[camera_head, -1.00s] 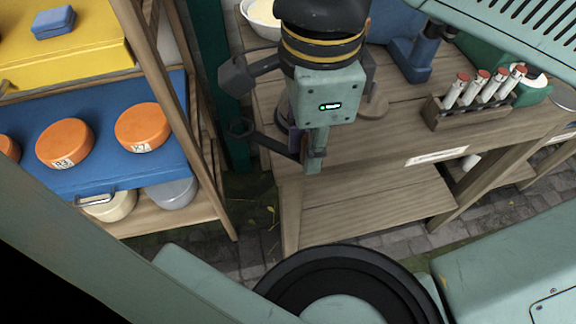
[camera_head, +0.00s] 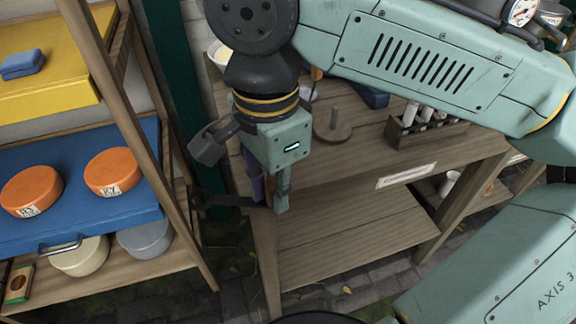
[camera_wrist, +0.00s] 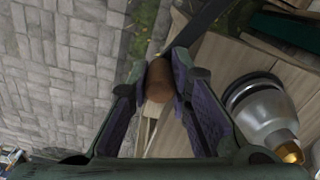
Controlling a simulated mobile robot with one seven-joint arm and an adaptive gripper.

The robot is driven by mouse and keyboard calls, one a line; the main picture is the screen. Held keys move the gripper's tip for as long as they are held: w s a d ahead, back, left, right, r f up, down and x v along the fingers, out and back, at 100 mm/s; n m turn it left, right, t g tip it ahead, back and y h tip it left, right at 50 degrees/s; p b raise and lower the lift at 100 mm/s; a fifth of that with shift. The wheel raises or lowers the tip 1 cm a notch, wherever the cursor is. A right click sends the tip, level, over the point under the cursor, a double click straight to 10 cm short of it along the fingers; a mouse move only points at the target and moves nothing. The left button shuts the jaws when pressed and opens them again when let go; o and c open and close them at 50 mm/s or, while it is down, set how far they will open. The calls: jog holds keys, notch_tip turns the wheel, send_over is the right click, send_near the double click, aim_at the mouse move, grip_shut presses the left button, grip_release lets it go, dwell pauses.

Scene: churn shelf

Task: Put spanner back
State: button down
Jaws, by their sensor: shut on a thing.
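My gripper (camera_head: 270,200) points down in front of the bench's left front corner. It is shut on the spanner (camera_head: 232,200), a dark bar that sticks out to the left, toward the shelf post. In the wrist view, the purple-padded fingers of my gripper (camera_wrist: 160,82) close around a brown, rounded handle. A dark bar of the spanner (camera_wrist: 207,28) runs away to the upper right there. The fingers hide part of it, and its far end is hard to make out against the dark background.
A wooden shelf (camera_head: 130,95) on the left holds a blue tray (camera_head: 75,215) with orange tins. The wooden bench (camera_head: 350,165) carries a rack of tubes (camera_head: 425,130) and a peg on a round base (camera_head: 333,130). A silver, brass-tipped object (camera_wrist: 265,115) is close to the right finger.

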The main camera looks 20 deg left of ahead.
jog(key=p, duration=0.1)
send_over(293, 185)
jog(key=shift+s+f, duration=0.1)
jog(key=shift+f, duration=2)
jog(key=shift+f, duration=0.15)
jog(key=c, duration=1.5)
grip_release()
jog(key=shift+o, duration=0.2)
notch_tip(293, 185, up, 12)
